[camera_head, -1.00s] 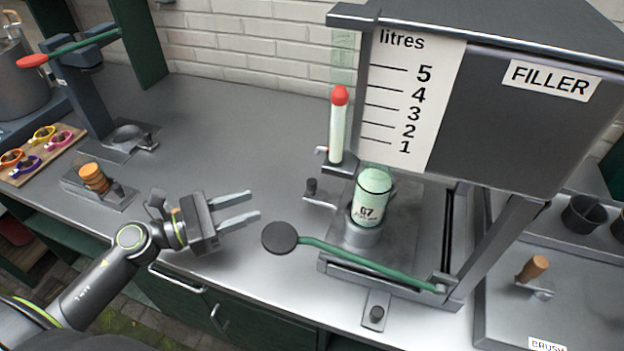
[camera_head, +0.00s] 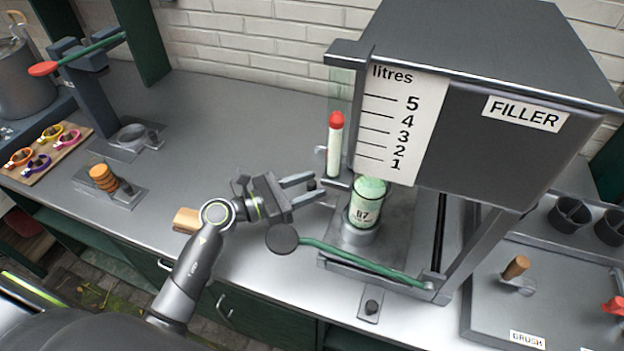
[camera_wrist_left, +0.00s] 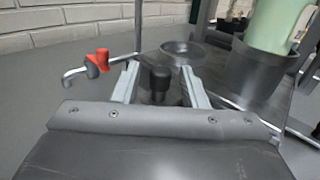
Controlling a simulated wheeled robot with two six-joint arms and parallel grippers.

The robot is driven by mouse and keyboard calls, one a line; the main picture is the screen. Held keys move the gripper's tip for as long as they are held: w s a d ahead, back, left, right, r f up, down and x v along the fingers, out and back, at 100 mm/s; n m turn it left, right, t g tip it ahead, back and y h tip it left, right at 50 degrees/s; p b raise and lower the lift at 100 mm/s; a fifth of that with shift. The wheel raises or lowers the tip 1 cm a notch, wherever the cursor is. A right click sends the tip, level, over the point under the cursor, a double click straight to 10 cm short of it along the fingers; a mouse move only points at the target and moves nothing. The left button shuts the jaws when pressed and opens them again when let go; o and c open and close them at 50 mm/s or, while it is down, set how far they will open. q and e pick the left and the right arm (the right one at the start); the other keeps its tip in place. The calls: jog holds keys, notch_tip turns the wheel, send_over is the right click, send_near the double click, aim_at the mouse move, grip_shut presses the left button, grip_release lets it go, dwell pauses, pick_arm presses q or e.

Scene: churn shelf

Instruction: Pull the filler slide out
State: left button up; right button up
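The filler (camera_head: 525,115) stands at the right of the bench. Its slide carries a metal cup (camera_head: 358,234) holding a pale green canister (camera_head: 369,203); both show at the right of the left wrist view, the canister (camera_wrist_left: 275,25) cropped. A dark knob (camera_head: 312,184) stands at the slide's left side. My left gripper (camera_head: 319,185) is open with its fingers level around that knob. In the left wrist view the knob (camera_wrist_left: 160,82) lies between the two fingertips (camera_wrist_left: 160,88), with gaps visible on both sides. My right gripper is not in view.
A green lever (camera_head: 360,262) with a round black end (camera_head: 281,238) sticks out just in front of my left gripper. A red-topped level tube (camera_head: 335,145) stands behind it. A red-handled tap (camera_wrist_left: 97,63) shows in the left wrist view. The bench at left-centre is mostly clear.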

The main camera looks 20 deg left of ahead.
pick_arm(q)
jog(key=shift+w+d, duration=0.4)
grip_shut()
